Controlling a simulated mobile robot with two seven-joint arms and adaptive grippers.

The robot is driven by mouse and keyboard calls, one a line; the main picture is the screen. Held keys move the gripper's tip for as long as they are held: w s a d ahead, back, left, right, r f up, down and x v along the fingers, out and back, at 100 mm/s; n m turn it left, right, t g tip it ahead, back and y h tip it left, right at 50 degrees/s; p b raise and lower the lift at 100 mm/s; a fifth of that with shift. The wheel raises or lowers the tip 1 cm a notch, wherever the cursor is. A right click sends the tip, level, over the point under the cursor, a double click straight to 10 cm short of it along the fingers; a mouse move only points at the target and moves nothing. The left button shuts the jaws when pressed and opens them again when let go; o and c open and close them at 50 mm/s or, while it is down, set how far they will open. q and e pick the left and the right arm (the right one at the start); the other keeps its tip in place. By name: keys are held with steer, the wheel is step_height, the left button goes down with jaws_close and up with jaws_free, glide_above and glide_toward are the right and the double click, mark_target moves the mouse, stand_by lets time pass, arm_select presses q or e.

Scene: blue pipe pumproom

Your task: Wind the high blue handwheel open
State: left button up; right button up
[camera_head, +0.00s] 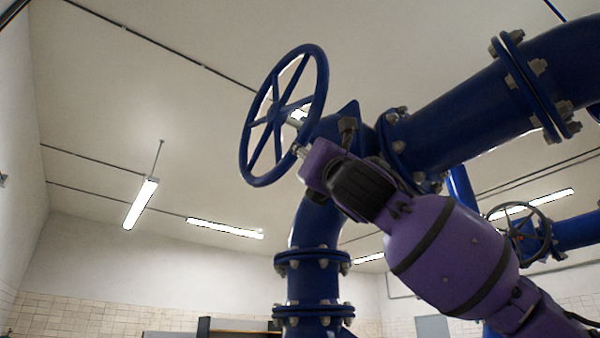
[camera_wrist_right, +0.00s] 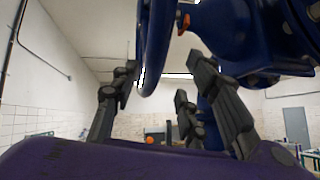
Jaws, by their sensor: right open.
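The high blue handwheel (camera_head: 322,82) has a round rim and several spokes, and it stands tilted at upper centre in the head view. Its rim (camera_wrist_right: 147,75) also hangs down in the right wrist view. My right gripper (camera_head: 303,153), on a purple arm, is at the lower right of the rim. Its dark fingers (camera_wrist_right: 165,78) are spread open in the wrist view, with the rim showing between the left finger and the right-hand fingers. Whether any finger touches the rim cannot be told. The head view partly hides the fingertips behind the wrist. My left gripper is not in view.
A thick blue pipe (camera_head: 465,95) with bolted flanges runs to the upper right, close to my right gripper. A vertical pipe (camera_head: 313,262) stands below the wheel. A second handwheel (camera_head: 520,234) is farther back at right. Free air lies left of the wheel.

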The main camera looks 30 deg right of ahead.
mark_target(300, 143)
steer(key=r, duration=0.1)
steer(key=w+r, duration=0.1)
steer(key=r, duration=0.1)
steer(key=shift+w+a+r, duration=0.2)
steer(key=shift+a, duration=0.15)
steer(key=x, duration=0.3)
steer(key=shift+w+d+f, duration=0.15)
steer(key=shift+w+d, duration=0.1)
steer(key=shift+w, duration=0.1)
steer(key=shift+w+r, duration=0.1)
steer(key=shift+r, duration=0.1)
steer(key=shift+c, duration=0.2)
jaws_close()
